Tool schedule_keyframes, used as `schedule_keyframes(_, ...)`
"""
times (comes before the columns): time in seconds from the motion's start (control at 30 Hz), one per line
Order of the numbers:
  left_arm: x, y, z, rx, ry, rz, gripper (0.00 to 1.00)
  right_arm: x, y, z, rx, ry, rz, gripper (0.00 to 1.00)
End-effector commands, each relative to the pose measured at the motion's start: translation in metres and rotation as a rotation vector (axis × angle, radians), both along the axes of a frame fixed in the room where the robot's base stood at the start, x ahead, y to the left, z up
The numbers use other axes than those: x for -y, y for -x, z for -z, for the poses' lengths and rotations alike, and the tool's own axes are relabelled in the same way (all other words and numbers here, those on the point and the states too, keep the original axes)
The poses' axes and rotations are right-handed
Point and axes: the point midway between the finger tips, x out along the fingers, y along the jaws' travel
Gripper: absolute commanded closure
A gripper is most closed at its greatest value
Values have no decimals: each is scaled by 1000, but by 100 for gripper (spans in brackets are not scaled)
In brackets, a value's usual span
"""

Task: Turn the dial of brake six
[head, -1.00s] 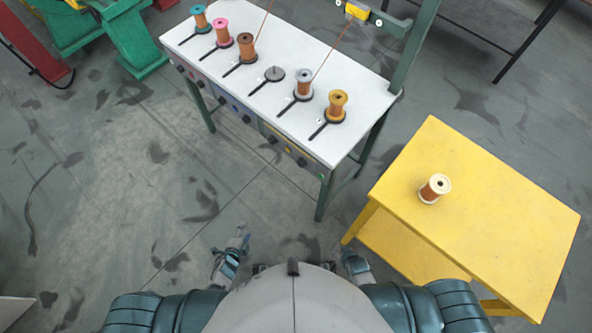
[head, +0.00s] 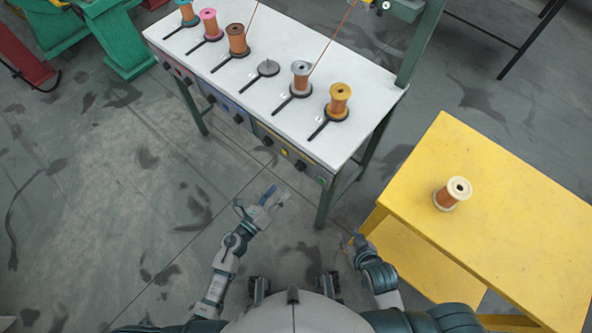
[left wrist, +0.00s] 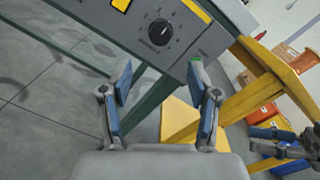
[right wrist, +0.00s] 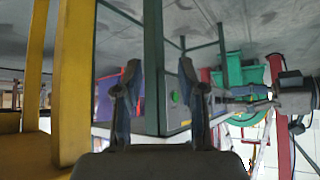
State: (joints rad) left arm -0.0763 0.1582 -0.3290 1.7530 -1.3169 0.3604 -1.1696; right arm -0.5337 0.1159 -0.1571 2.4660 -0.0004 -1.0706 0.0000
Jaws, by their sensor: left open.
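The strander table has a row of black dials on its front panel. The rightmost dial (head: 300,165) is near the panel's right end. In the left wrist view a black dial (left wrist: 159,32) with a white pointer mark and a printed scale shows at top centre, ahead of the fingers. My left gripper (head: 272,200) is open and empty, below and in front of the panel, apart from the dial. It also shows in the left wrist view (left wrist: 160,85). My right gripper (head: 352,241) is open and empty, left of the yellow table, with a table leg ahead in the right wrist view.
The white tabletop (head: 240,85) carries several spools on black brake arms. A yellow table (head: 500,215) with one copper spool (head: 452,193) stands at right. A green leg (head: 326,200) stands under the panel's right end. The floor (head: 120,220) at left is clear.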

Motion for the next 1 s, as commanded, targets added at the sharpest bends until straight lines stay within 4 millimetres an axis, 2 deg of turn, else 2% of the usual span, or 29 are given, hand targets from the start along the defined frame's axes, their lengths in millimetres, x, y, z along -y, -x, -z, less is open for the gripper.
schedule_keyframes(0.2,35,-41,0,-1,2,-1,39,0,0,2,-5,1,0,60)
schedule_keyframes(0.4,56,-66,2,-3,3,-1,39,-1,-6,0,34,-8,0,60)
schedule_keyframes(0.6,65,-76,1,-2,2,-1,39,-4,-13,-5,73,-16,-2,60)
schedule_keyframes(0.87,66,-77,1,-2,2,-1,39,-5,-13,-5,76,-18,-4,60)
schedule_keyframes(1.0,66,-77,1,-2,2,-1,71,-5,-13,-5,75,-18,-4,60)
